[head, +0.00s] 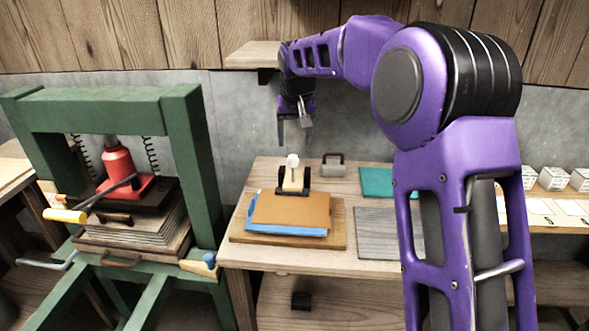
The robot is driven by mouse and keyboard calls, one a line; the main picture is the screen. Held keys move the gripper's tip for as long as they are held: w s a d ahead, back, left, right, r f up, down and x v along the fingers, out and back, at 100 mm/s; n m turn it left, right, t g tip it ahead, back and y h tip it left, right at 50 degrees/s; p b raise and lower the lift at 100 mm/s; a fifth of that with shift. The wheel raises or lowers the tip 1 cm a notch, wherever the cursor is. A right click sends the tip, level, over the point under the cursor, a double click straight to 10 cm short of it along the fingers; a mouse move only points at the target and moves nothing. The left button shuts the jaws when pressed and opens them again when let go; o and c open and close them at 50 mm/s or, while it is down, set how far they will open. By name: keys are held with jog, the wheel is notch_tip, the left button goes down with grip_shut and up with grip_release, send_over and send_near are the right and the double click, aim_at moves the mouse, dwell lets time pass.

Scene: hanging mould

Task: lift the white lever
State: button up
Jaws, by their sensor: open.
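A small white lever or knob (292,160) stands up from a small press-like piece (293,180) with black sides and a pale wooden middle. I cannot tell its exact shape at this size. The piece stands at the back of a stack of brown and blue sheets (290,209) on the wooden table. My gripper (293,127) points down above the white lever, in front of the grey wall. Its fingers are apart, with nothing seen between them. A gap shows between the fingertips and the white lever.
A grey block with a dark handle (333,166) stands just right of the white lever. A green frame press (185,150) with a red jack (118,172) stands left. Teal (376,182) and grey (375,235) sheets lie right on the table. A wall shelf (252,55) is behind my arm.

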aim_at(293, 166)
jog(key=x, duration=1.4)
jog(key=shift+a+r+b, duration=0.1)
jog(key=shift+b, duration=0.2)
grip_shut()
dwell(0.6)
